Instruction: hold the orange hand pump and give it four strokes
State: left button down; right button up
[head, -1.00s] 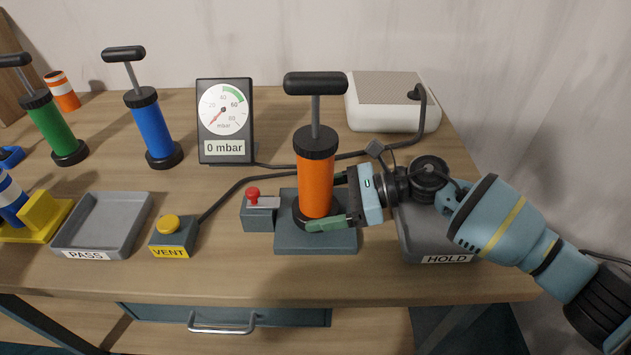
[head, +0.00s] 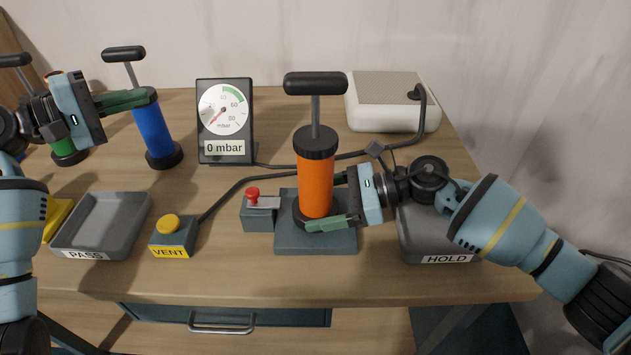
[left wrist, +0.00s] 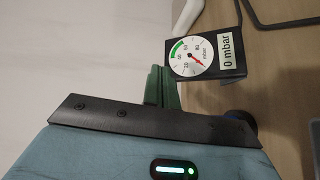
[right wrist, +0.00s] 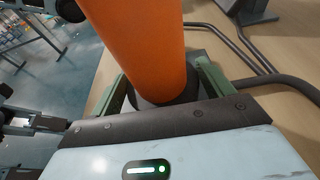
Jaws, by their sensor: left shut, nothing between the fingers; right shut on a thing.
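The orange hand pump (head: 316,185) stands upright on a dark grey base plate (head: 300,240), its black handle (head: 315,83) raised on a grey rod. My right gripper (head: 328,202) is shut on the lower part of the orange barrel; the right wrist view shows its fingers on both sides of the barrel (right wrist: 140,40). My left gripper (head: 150,97) is shut and empty at the left, in front of the blue pump's top. Its closed green fingers (left wrist: 160,87) show in the left wrist view. It is well left of the orange handle.
The gauge (head: 225,120) reads 0 mbar and stands between my left gripper and the orange pump. Blue pump (head: 154,130), PASS tray (head: 140,215), yellow VENT button (head: 168,222), red-knobbed valve (head: 254,194), HOLD tray (head: 412,250) and white box (head: 392,115) surround it. Hoses cross the table.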

pick_arm(q)
jog(key=s+d+r+m+g+y, duration=0.2)
jog(key=d+r+m+y, duration=0.1)
jog(key=d, duration=0.7)
jog(key=s+d+r+m+g+y, duration=0.2)
jog(key=d+r+m, duration=0.4)
jog(key=d, duration=0.5)
jog(key=s+d+r+m+g+y, duration=0.3)
jog(key=d+r, duration=0.4)
jog(key=d, duration=0.3)
jog(key=shift+d+r+m+y, duration=0.15)
jog(key=shift+r+m+y, duration=0.25)
jog(key=shift+m, duration=0.3)
jog(key=shift+s+r+y, duration=0.35)
jog(key=shift+r+y, duration=0.3)
jog(key=shift+y, duration=0.25)
jog(key=shift+a+f, duration=0.15)
jog(key=shift+a, duration=0.05)
jog(key=shift+f, duration=3.15)
